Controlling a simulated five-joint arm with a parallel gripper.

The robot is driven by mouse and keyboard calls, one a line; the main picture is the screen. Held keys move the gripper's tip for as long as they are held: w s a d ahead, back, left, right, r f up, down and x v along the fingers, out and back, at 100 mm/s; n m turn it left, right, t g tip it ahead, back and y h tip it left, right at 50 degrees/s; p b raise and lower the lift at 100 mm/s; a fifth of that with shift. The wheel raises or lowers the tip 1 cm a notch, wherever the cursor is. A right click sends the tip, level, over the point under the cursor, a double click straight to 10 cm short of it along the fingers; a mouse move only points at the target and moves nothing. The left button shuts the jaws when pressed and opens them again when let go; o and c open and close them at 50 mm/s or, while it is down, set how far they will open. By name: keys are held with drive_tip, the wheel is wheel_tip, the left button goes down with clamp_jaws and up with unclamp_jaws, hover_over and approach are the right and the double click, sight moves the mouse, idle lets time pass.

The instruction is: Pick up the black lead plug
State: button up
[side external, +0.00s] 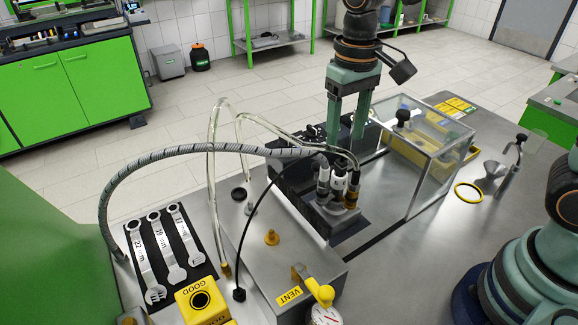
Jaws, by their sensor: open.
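A thin black lead rises from a small black block (239,294) on the grey bench housing and arches right toward a connector holder (335,212). Several upright connectors stand close together in this holder, two with white bodies (323,180) and one dark with an amber lower part (353,186). I cannot tell for sure which end is the black lead plug. My gripper (347,137) points down behind the holder, its two green fingers apart, with nothing visible between them. Its fingertips are partly hidden by hoses and dark parts.
A ribbed grey hose (180,151) and clear tubes (211,150) arch over the housing. A clear-walled box (432,170) stands right of my gripper. Spanners (173,245) lie at left on a black mat.

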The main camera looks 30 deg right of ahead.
drive_tip(key=c, duration=0.3)
drive_tip(key=m, duration=0.1)
drive_tip(key=r+m, duration=0.1)
drive_tip(key=m, duration=0.2)
drive_tip(key=shift+a+r+m, duration=0.1)
drive_tip(key=shift+r+m, duration=0.15)
drive_tip(key=shift+m, duration=0.05)
drive_tip(key=m, duration=0.1)
drive_tip(key=r+m, duration=0.1)
drive_tip(key=m, duration=0.2)
drive_tip(key=shift+r+m, duration=0.25)
drive_tip(key=shift+m, duration=0.05)
drive_tip(key=r+m, duration=0.1)
drive_tip(key=m, duration=0.8)
hover_over(342, 161)
drive_tip(key=f, duration=0.5)
drive_tip(key=shift+s+a, duration=0.1)
drive_tip(key=shift+a, duration=0.15)
drive_tip(key=shift+d+f, duration=0.2)
drive_tip(key=shift+f, duration=2.5)
